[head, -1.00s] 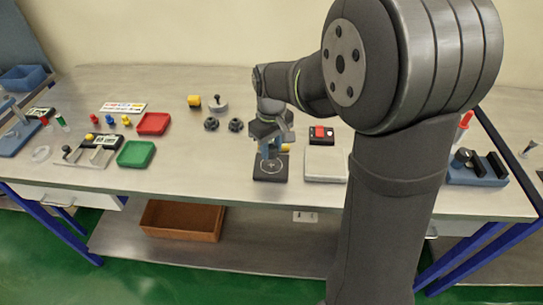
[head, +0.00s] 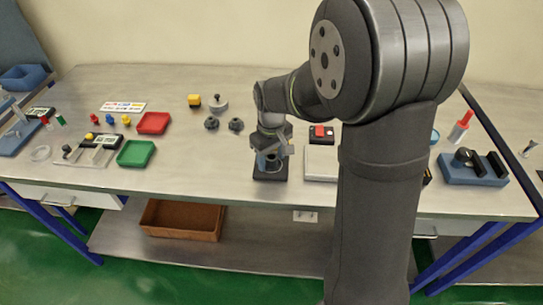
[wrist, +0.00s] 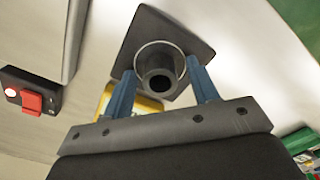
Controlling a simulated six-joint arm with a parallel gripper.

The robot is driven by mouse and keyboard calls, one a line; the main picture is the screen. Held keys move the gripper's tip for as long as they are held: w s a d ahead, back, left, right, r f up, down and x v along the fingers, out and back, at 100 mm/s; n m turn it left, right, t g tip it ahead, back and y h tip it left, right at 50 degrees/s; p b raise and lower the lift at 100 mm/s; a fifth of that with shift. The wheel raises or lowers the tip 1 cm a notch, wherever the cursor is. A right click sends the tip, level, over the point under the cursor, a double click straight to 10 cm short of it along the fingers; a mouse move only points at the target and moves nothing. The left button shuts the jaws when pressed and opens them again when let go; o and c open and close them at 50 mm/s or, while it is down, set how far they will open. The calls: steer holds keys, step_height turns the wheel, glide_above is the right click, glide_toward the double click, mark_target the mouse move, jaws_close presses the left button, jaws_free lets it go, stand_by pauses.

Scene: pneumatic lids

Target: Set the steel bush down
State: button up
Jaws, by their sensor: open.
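The steel bush (wrist: 160,72) is a short dark-grey cylinder with a round bore. In the wrist view it is on the dark square plate (wrist: 190,42), within or over the pale ring marked there. My gripper (wrist: 161,66) is open, with one blue finger on each side of the bush. A gap shows between the bush and each finger. In the head view my gripper (head: 269,160) is low over the same plate (head: 270,174) and largely hides the bush.
A pale grey block (head: 321,163) stands just right of the plate, with a red-button box (head: 321,133) behind it. Two dark knobs (head: 236,125) lie behind to the left. The bench between the plate and the green tray (head: 136,153) is clear.

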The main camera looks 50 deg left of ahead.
step_height(320, 180, up, 12)
steer(key=shift+r, duration=0.15)
stand_by(0.4)
step_height(320, 180, down, 12)
steer(key=shift+f, duration=0.25)
steer(key=shift+r, duration=2.15)
